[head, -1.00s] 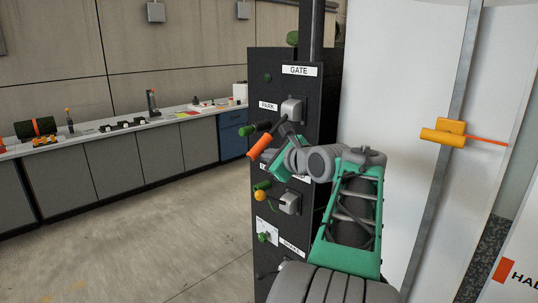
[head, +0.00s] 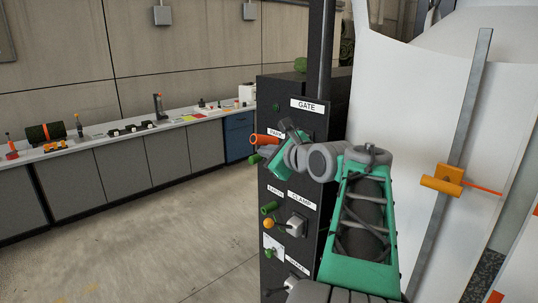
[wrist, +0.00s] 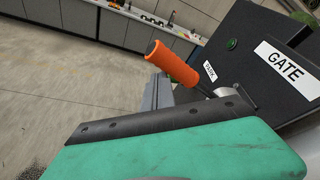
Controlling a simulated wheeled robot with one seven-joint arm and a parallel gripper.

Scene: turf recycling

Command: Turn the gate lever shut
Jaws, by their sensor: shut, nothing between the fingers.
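The gate lever has an orange grip (head: 266,140) and sticks out to the left, nearly level, from the dark panel under the GATE label (head: 309,105). In the wrist view the orange grip (wrist: 173,63) slants up to the left from its metal shaft, with the panel behind. My gripper (wrist: 157,92) is shut and empty. Its grey fingers show close beside the lower end of the grip; I cannot tell whether they touch. In the head view my wrist hides the lever's pivot and most of the fingers.
A PARK label (head: 275,132) is by the orange grip. A white hopper with an orange-yellow slider (head: 441,180) stands right. A workbench (head: 150,129) lies left; the floor before it is clear.

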